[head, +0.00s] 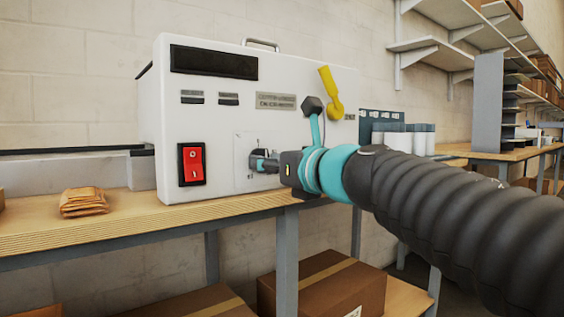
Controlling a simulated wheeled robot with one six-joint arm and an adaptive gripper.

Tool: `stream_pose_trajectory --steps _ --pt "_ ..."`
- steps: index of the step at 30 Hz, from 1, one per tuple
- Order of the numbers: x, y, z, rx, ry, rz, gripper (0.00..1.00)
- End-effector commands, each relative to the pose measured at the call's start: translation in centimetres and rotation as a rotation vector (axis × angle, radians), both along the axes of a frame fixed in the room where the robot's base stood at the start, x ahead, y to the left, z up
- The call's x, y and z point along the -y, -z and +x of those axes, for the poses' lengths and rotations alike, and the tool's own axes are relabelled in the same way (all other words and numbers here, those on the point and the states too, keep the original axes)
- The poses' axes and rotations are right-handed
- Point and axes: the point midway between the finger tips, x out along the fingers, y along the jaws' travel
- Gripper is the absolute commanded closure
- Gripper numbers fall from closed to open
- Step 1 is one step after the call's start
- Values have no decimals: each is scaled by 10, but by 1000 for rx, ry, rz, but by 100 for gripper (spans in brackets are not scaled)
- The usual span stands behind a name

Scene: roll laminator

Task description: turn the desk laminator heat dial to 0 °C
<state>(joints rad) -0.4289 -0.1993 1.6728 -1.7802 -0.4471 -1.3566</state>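The laminator (215,118) is a white box on a wooden bench, with a dark blank display (213,62) at its upper front. My gripper (262,161) reaches in from the right, with its fingertips at a pale square plate (243,178) low on the front face. The heat dial seems to be at the fingertips, where my gripper mostly hides it. Its pointer and scale cannot be read. I cannot tell whether the fingers are closed on the dial or only around it.
A red rocker switch (191,164) is left of the plate. A yellow lever (331,93) sticks out at the upper right of the front. A brown packet stack (84,202) lies on the bench (130,225) at left. Cardboard boxes (322,284) stand below.

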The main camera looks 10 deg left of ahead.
Motion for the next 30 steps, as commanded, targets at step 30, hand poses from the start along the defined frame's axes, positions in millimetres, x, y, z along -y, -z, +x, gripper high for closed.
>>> stream_pose_trajectory --steps 30 --pt "86 -1 -73 1 3 2 61"
